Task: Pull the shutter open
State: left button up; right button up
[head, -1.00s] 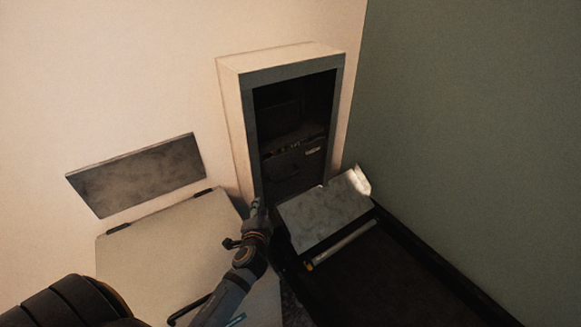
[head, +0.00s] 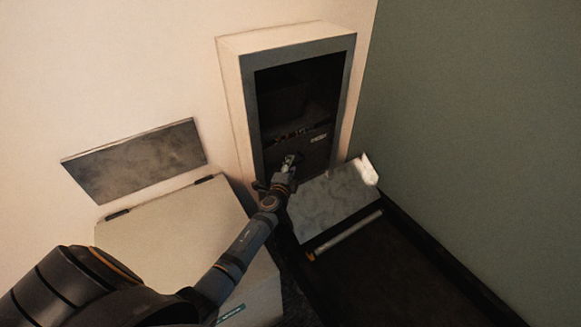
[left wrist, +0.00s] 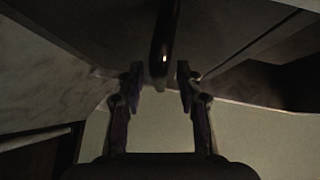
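The shutter (head: 318,148) is a dark panel in the lower part of a framed wall opening (head: 233,85). A small pale label shows on it, and its upper edge lies below a dark gap. My left gripper (head: 289,164) is in front of the shutter, at its handle, which it mostly covers in the head view. In the left wrist view the handle (left wrist: 165,40) is a dark, glossy bar. Its near end lies between the two spread fingertips (left wrist: 158,88), with space on both sides. My right gripper is in neither view.
A grey mottled slab (head: 333,203) slopes below the opening, with a white piece (head: 369,170) at its corner and a roller (head: 346,236) in front. A pale lidded box (head: 170,235) stands left. A mottled panel (head: 135,160) is on the wall. The green wall (head: 470,150) bounds the right.

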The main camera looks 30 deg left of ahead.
pick_arm(q)
jog(key=shift+w+a+f, duration=0.1)
jog(key=shift+w, duration=0.2)
grip_shut()
